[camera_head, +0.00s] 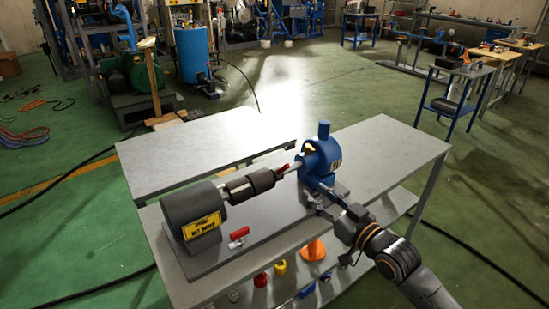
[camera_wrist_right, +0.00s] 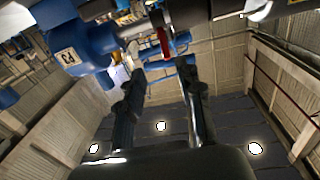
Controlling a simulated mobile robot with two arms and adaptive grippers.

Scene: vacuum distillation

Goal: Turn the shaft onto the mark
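The shaft (camera_head: 288,167) is a thin light rod between a black coupling (camera_head: 249,184) and a blue pump (camera_head: 322,163). A small red piece (camera_head: 282,168) sits at the shaft, close to the pump; it also shows in the right wrist view (camera_wrist_right: 163,42). I cannot make out a separate mark. My right gripper (camera_head: 314,203) is low beside the pump's foot, on its near side. In the right wrist view its two fingers (camera_wrist_right: 161,72) stand apart and empty, below the shaft and the red piece. My left gripper is not in view.
A dark motor (camera_head: 193,220) with a yellow label stands at the left of the base plate (camera_head: 258,234). A red-and-white item (camera_head: 238,234) lies on the plate. An orange cone-like object (camera_head: 314,250) and other items are on the shelf below. The rear tabletop (camera_head: 200,150) is bare.

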